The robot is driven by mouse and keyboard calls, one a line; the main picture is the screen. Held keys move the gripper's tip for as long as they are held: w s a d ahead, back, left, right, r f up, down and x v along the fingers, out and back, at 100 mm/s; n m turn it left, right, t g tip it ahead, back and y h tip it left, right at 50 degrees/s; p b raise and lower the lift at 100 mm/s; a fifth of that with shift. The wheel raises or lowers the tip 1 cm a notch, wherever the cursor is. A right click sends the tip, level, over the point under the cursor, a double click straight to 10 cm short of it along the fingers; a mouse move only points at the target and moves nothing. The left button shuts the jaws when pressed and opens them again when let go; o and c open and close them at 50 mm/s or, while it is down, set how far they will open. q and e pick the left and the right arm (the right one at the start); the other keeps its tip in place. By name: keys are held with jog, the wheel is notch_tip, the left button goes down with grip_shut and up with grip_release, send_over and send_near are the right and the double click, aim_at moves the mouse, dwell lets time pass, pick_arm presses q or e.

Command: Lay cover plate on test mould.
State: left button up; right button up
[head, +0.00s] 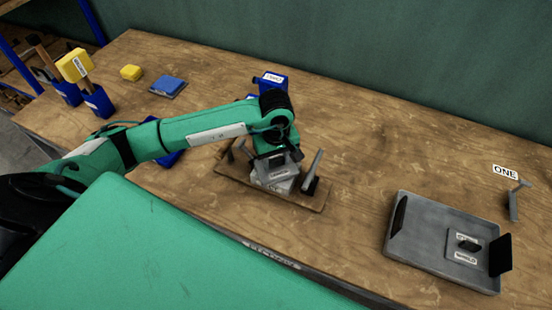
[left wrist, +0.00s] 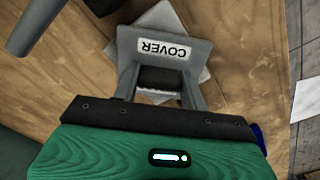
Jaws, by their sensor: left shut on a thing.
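My left gripper (head: 276,160) is shut on the black grip of the grey cover plate (head: 279,173). The left wrist view shows the plate's COVER label (left wrist: 163,48) in front of my left fingers (left wrist: 160,82). Below the plate is a paler square block (head: 284,186), apparently the test mould, on a wooden board. In the left wrist view its corners (left wrist: 160,14) stick out past the plate, so the two are turned relative to each other. I cannot tell whether they touch. The plate hides most of the block. My right gripper is not in view.
A grey lever (head: 314,168) stands just right of the plate on the wooden board (head: 232,182). A grey tray (head: 415,250) with a labelled plate lies at the right, near a ONE label (head: 505,171). Blue holders (head: 98,101) stand at the back left. Table between board and tray is clear.

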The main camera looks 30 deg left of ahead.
aim_at(276, 160)
pick_arm(q)
jog(key=o, duration=1.4)
jog(key=shift+r, duration=0.1)
jog(key=shift+r+b, duration=1.65)
jog(key=shift+r, duration=4.4)
